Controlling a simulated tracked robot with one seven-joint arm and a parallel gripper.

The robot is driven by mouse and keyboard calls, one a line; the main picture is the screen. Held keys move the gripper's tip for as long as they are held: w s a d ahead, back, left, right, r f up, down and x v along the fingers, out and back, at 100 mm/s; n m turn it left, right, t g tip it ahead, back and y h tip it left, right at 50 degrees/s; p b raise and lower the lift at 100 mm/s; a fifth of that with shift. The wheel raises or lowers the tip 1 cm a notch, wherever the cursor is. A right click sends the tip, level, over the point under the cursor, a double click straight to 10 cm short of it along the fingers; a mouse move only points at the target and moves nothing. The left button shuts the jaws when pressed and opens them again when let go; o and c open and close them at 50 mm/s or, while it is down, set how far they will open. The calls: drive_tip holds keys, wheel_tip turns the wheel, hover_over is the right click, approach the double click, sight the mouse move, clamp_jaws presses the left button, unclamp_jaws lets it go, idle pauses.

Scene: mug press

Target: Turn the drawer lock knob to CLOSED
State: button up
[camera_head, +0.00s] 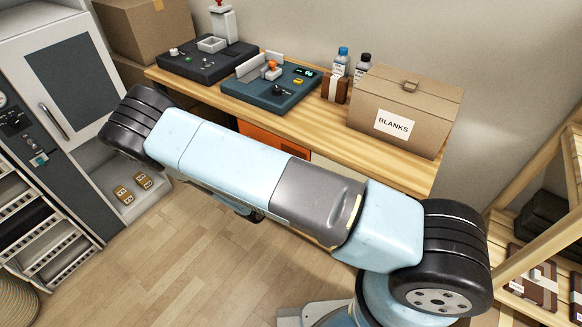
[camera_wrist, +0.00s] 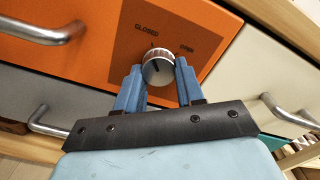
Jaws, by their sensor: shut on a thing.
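The drawer lock knob (camera_wrist: 158,71) is a round silver knob with a ridged rim and a dark mark on its face, on an orange drawer front (camera_wrist: 95,60). The word CLOSED (camera_wrist: 146,29) is printed above and left of it, and a second, blurred word (camera_wrist: 187,47) at its upper right. My gripper (camera_wrist: 158,66) is shut on the knob, with one blue finger at each side. I cannot clearly tell which word the knob's mark points to. In the head view part of the orange drawer (camera_head: 268,143) shows under the worktop; my arm hides the knob and gripper.
Metal bar handles (camera_wrist: 45,33) stick out from the orange drawer and the grey drawers (camera_wrist: 285,112) beside and below it. The wooden worktop (camera_head: 330,135) above bears a BLANKS box (camera_head: 405,100) and two dark devices.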

drive_tip(key=shift+r+n, duration=0.1)
drive_tip(key=shift+n, duration=0.2)
drive_tip(key=o, duration=1)
drive_tip(key=shift+o, duration=0.2)
drive_tip(key=v, duration=1.3)
drive_tip(key=shift+s+a, duration=0.25)
drive_tip(key=shift+a, duration=0.05)
